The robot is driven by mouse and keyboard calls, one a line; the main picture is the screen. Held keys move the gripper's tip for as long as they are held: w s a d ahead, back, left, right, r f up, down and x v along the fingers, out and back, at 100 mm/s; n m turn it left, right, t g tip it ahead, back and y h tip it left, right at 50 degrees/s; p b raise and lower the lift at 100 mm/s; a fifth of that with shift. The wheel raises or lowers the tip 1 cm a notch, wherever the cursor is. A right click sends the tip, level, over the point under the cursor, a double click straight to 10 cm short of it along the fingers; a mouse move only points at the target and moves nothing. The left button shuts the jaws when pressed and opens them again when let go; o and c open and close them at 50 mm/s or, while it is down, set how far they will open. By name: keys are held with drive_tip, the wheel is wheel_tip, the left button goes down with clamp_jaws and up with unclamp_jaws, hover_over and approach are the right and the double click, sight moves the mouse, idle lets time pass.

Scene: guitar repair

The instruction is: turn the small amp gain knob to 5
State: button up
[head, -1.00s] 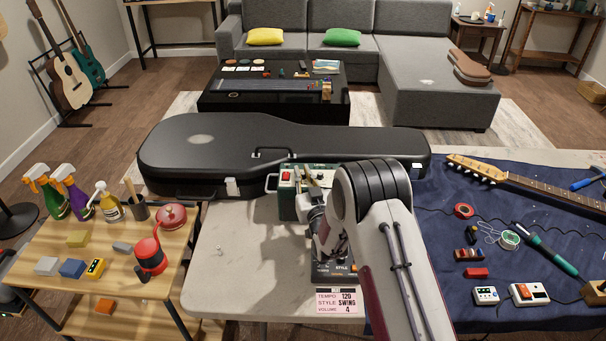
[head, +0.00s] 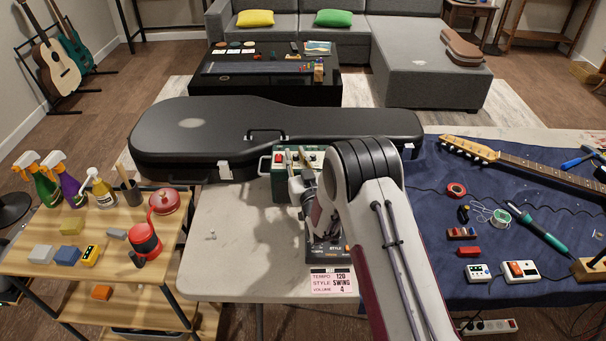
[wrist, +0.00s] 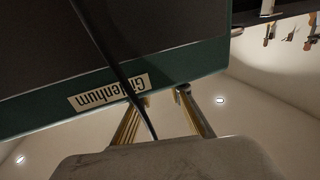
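The small green amp (head: 283,185) stands on the pale table against the guitar case. A red switch (head: 278,158) and a few knobs (head: 316,156) show on its top panel; the knob settings are too small to read. In the wrist view the amp's dark front (wrist: 50,60) and name label appear upside down. My gripper (head: 297,155) is at the amp's top panel, among the controls. In the wrist view my gripper (wrist: 162,97) has its two fingers apart, with nothing seen held between them. Contact with the gain knob cannot be told.
A black guitar case (head: 230,135) lies behind the amp. A black device (head: 322,254) sits in front, partly under my arm, beside a pink card (head: 332,283). Tools and a guitar neck lie on the blue cloth (head: 420,235) at right.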

drive_tip(key=v, duration=1.1)
drive_tip(key=shift+s, duration=0.3)
drive_tip(key=shift+d, duration=0.1)
drive_tip(key=shift+r, duration=0.15)
idle(0.3)
drive_tip(key=d+r+g+h, duration=0.2)
drive_tip(key=d+r+g, duration=0.15)
drive_tip(key=r, duration=0.55)
drive_tip(key=s+d+r+m+g+h, duration=0.1)
drive_tip(key=s+d+r+m+g, duration=0.1)
drive_tip(key=s+d+r, duration=0.55)
drive_tip(key=s+d+r+g, duration=0.1)
drive_tip(key=s+g, duration=0.1)
drive_tip(key=s, duration=0.9)
drive_tip(key=s+d+r+g+h, duration=0.1)
drive_tip(key=s+d+g, duration=0.1)
drive_tip(key=s, duration=0.9)
drive_tip(key=s+d+r+m+g, duration=0.1)
drive_tip(key=s+d+g, duration=0.1)
drive_tip(key=s, duration=1)
drive_tip(key=shift+d+r+h, duration=0.25)
drive_tip(key=shift+r+h, duration=0.05)
